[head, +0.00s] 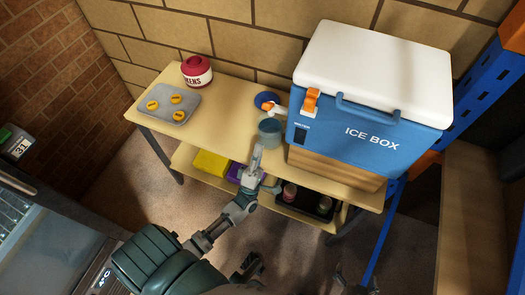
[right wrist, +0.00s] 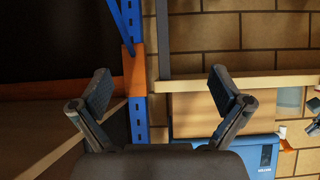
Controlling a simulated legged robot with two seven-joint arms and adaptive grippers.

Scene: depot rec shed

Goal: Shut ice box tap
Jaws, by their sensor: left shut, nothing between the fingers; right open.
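The ice box (head: 370,85) is blue with a white lid and an orange latch, on a wooden block on the table. Its small white tap (head: 279,109) with an orange part sticks out from the left side; whether it is open cannot be told. A translucent cup (head: 270,132) stands below the tap. My left gripper (head: 257,158) is shut and empty, just in front of the cup and below the tap. My right gripper (right wrist: 160,82) is open and empty; the ice box also shows at the lower right of the right wrist view (right wrist: 255,155).
The table (head: 235,100) also bears a red and white jar (head: 197,71), a grey tray (head: 172,104) with round yellow items, and a blue round thing (head: 266,100) behind the tap. A lower shelf holds a yellow box (head: 211,164) and a dark tray. A blue rack post (head: 480,80) stands right.

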